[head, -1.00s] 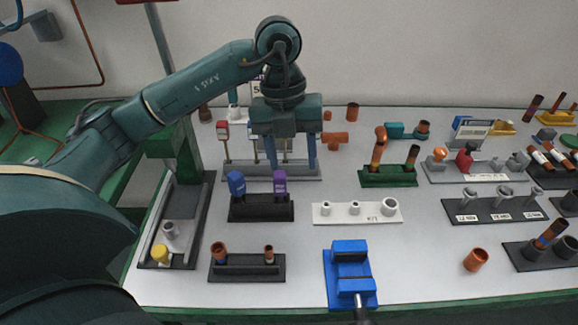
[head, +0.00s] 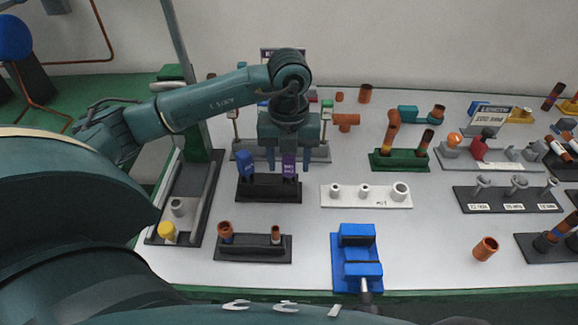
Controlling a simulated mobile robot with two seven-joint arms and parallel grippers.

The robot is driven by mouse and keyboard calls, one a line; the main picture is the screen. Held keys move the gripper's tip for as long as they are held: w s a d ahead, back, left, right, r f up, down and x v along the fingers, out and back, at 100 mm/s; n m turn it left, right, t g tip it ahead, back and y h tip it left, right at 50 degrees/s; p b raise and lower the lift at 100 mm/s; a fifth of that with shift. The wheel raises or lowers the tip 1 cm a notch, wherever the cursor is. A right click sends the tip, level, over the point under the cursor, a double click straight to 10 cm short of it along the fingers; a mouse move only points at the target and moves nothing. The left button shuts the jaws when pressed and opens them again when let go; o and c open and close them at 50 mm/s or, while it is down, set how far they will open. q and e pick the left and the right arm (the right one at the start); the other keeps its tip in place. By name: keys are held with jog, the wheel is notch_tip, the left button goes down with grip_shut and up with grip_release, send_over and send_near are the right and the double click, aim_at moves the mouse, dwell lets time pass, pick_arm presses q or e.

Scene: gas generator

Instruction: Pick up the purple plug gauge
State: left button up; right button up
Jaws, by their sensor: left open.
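The purple plug gauge (head: 289,172) stands upright in the right side of a black stand (head: 268,190). A blue plug gauge (head: 244,163) stands to its left in the same stand. My left gripper (head: 288,163) is open and points down at the purple gauge. In the picture its two fingers lie to the left and right of the gauge's top. I cannot tell whether they are level with it in depth or touch it. My right gripper is not in view.
A white stand (head: 385,201) with several grey rings is right of the black stand. Another black stand (head: 215,254) with copper pieces is in front. A blue vise (head: 356,240) stands at the front edge. A grey rack (head: 320,155) stands behind.

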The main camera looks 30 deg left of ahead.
pick_arm(q)
jog(key=shift+f, duration=0.85)
jog(key=shift+c, duration=0.2)
jog(key=c, duration=0.9)
